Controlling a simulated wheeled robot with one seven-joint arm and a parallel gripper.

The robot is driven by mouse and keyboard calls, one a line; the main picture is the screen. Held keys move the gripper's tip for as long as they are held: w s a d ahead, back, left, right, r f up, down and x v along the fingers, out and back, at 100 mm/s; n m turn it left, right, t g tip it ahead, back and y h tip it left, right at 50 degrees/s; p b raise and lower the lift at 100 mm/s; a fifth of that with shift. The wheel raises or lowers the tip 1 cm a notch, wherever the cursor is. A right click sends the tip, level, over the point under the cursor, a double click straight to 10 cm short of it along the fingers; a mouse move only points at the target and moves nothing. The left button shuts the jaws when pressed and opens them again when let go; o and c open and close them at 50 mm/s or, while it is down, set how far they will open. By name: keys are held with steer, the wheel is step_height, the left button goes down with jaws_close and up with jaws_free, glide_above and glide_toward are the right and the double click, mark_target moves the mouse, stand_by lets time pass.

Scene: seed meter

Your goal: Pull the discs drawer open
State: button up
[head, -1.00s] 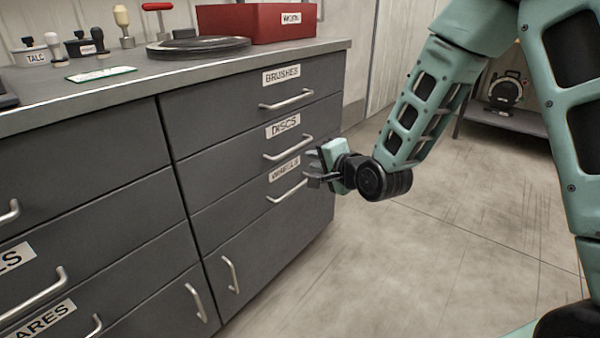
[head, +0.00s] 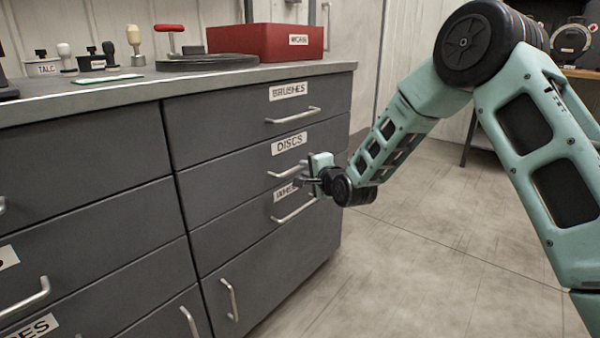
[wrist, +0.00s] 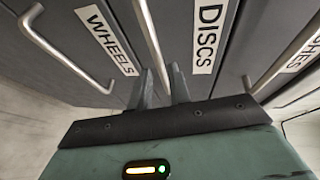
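The discs drawer (head: 225,164) is the second from the top in the right column and is closed, its front flush with its neighbours. Its silver bar handle (head: 283,172) sits below the DISCS label (head: 289,144). My gripper (head: 301,181) is at the right end of this handle, partly covering it. In the wrist view my gripper's two fingers (wrist: 163,86) are apart, and the discs handle (wrist: 150,35) runs down towards the gap between them. I cannot tell whether they touch the bar.
The brushes drawer (head: 245,110) is above, and the wheels handle (head: 292,212) is just below my gripper. The worktop holds a red box (head: 265,42), a dark round plate (head: 205,63) and several small tools. The floor (head: 400,265) right of the cabinet is clear.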

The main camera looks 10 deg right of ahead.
steer(key=shift+b+x, duration=0.45)
steer(key=shift+x, duration=1.85)
jaws_close()
steer(key=shift+s, duration=0.1)
